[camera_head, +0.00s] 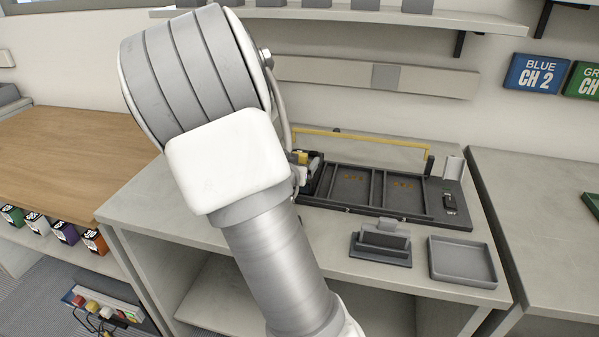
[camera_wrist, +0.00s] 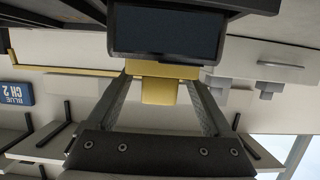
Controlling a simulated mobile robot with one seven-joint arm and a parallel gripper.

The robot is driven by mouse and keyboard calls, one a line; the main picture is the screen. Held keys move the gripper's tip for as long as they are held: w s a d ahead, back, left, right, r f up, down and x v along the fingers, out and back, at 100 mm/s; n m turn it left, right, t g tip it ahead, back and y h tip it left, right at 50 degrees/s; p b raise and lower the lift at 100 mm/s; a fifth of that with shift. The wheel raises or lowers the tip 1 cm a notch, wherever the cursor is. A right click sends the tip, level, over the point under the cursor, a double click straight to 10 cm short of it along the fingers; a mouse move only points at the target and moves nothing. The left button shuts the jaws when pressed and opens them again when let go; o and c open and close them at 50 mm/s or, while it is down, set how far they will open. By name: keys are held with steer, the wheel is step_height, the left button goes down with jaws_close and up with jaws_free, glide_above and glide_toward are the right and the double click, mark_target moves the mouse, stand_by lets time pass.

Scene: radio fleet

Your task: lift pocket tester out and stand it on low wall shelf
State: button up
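The pocket tester (camera_wrist: 165,31) appears in the upside-down wrist view as a dark, framed, screen-like face with a yellow band and narrower yellow tab. In the head view a small yellow-and-black thing, likely the tester (camera_head: 303,157), shows at the left end of the black case, partly hidden by my arm. My gripper (camera_wrist: 160,82) has its fingers spread on either side of the yellow tab, with narrow gaps visible. The fingertips reach the yellow band; contact is unclear. My gripper is hidden in the head view. The low wall shelf (camera_head: 440,83) is a pale ledge behind the case.
The black case (camera_head: 362,207) has a yellow handle bar (camera_head: 365,139) along its back. A dark stand (camera_head: 380,248) and an empty grey tray (camera_head: 462,278) are in front. An upper shelf (camera_head: 480,19) overhangs.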

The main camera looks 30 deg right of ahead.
steer(key=c, duration=0.8)
steer(key=shift+o, duration=0.2)
steer(key=shift+r, duration=0.1)
